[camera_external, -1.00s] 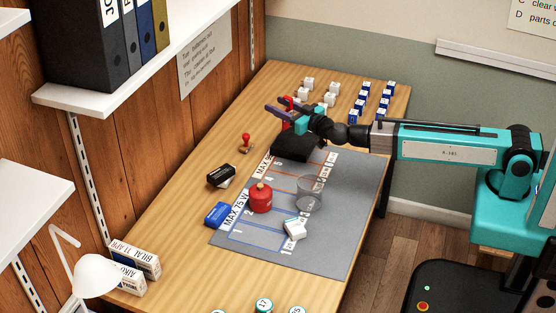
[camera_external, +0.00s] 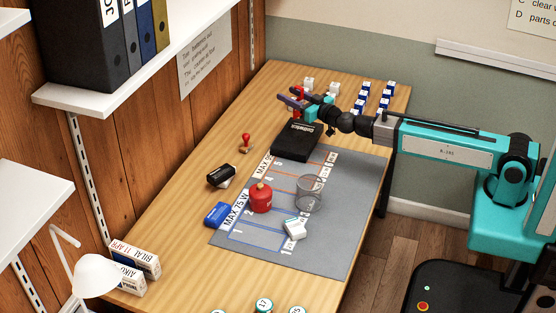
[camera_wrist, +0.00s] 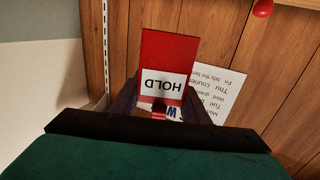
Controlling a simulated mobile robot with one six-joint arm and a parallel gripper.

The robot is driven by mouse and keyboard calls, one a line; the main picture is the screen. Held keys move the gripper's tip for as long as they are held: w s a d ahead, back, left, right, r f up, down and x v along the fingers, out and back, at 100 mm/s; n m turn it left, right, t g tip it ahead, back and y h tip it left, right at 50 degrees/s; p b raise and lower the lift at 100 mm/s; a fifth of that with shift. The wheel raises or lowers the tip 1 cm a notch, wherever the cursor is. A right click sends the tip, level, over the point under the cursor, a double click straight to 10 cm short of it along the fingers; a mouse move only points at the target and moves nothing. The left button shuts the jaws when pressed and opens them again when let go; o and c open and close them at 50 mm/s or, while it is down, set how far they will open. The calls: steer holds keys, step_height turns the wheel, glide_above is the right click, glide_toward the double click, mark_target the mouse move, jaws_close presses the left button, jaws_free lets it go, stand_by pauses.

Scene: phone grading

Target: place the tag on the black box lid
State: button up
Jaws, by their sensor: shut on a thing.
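A red tag with a white HOLD label (camera_wrist: 165,55) is held in my gripper in the wrist view, its red end sticking out past the fingers. My gripper (camera_external: 290,97) is shut on it and stands above and behind the black box; only small red parts of the tag show there. The fingers (camera_wrist: 160,100) flank the tag's lower part in the wrist view. The black box (camera_external: 296,142) lies flat at the back end of the grey mat, with pale lettering on its lid. The tag is apart from the lid.
The grey mat (camera_external: 345,228) carries a red canister (camera_external: 260,198), a clear cup (camera_external: 308,193) and a white block (camera_external: 294,228). A red stamp (camera_external: 245,142) stands left of the box. Blue-and-white boxes (camera_external: 363,98) stand in rows at the back right.

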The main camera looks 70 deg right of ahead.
steer(key=shift+f+b, duration=0.85)
steer(key=shift+f, duration=1.1)
steer(key=shift+f+b, duration=0.9)
steer(key=shift+f, duration=1.05)
steer(key=shift+f, duration=0.15)
steer(key=o, duration=1)
steer(key=shift+p+v, duration=0.35)
steer(key=shift+v, duration=2.85)
steer(key=shift+w+r+p, duration=0.1)
steer(key=shift+r+p, duration=0.15)
steer(key=shift+p, duration=0.55)
